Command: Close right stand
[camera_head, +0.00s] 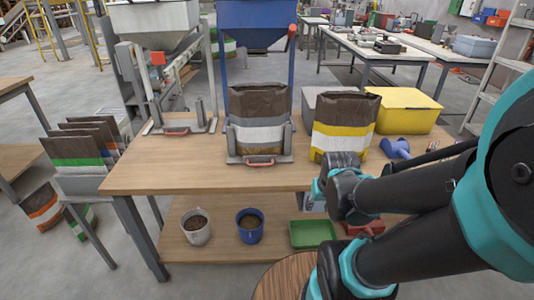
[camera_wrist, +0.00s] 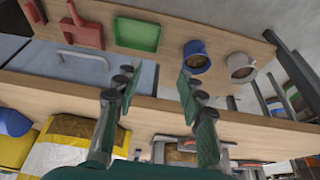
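The right stand (camera_head: 232,158) is a grey frame with a red handle at its front, under the blue hopper on the table. A brown bag with a white band (camera_head: 259,131) stands upright in it. The stand's front also shows in part in the wrist view, low right of centre, behind a finger. The left stand (camera_head: 152,129), with a red front handle, is empty under the grey-white hopper. My gripper (camera_wrist: 157,84) is open, with nothing between its fingers. In the head view it is at the table's front edge, right of the right stand, partly hidden by my arm.
A yellow-banded bag (camera_head: 340,126), a yellow box (camera_head: 407,110) and a blue scoop (camera_head: 396,147) are on the table's right. On the lower shelf are a white bucket (camera_head: 196,227), a blue bucket (camera_head: 250,225) and a green tray (camera_head: 312,234). The tabletop front left (camera_head: 165,172) is clear.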

